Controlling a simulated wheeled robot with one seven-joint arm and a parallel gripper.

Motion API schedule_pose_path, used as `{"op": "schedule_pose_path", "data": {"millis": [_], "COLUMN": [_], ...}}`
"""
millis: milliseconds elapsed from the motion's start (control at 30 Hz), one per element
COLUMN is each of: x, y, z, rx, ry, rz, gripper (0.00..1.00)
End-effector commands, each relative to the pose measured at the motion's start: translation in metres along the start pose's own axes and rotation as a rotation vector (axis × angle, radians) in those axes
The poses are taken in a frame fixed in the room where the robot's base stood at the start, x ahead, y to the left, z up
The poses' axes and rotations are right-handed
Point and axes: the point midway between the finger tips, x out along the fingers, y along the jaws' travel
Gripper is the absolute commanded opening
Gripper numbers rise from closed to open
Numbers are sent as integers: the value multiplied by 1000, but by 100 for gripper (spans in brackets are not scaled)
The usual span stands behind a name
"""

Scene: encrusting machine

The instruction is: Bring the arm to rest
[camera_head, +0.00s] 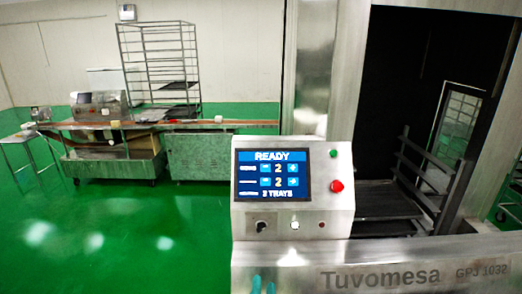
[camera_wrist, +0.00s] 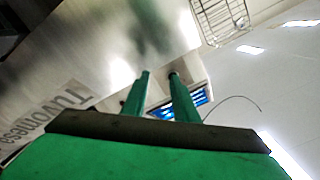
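My gripper (camera_wrist: 159,74) shows in the wrist view as two green fingers reaching up from a dark bar. The fingers are apart with nothing between them, so it is open and empty. In the head view only its teal fingertips (camera_head: 263,284) show at the bottom edge, in front of the machine's steel front. In the wrist view the screen (camera_wrist: 186,97) appears behind the fingers. The rest of my arm is hidden.
A red button (camera_head: 337,186) and a green button (camera_head: 333,153) sit right of the screen. A dark open chamber (camera_head: 395,80) with a tray rack (camera_head: 425,185) stands at right. A workbench (camera_head: 195,150) and wire rack (camera_head: 158,50) stand at back left. The green floor (camera_head: 130,225) at left is clear.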

Motion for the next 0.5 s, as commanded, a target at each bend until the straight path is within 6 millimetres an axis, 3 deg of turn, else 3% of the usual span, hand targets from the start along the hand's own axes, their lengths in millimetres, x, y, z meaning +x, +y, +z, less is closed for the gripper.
{"op": "schedule_pose_path", "data": {"millis": [200, 500], "x": [-44, -116], "y": [40, 80], "z": [46, 96], "rx": [-132, -302], "ry": [-36, -81], "rz": [24, 42], "gripper": [27, 27]}}
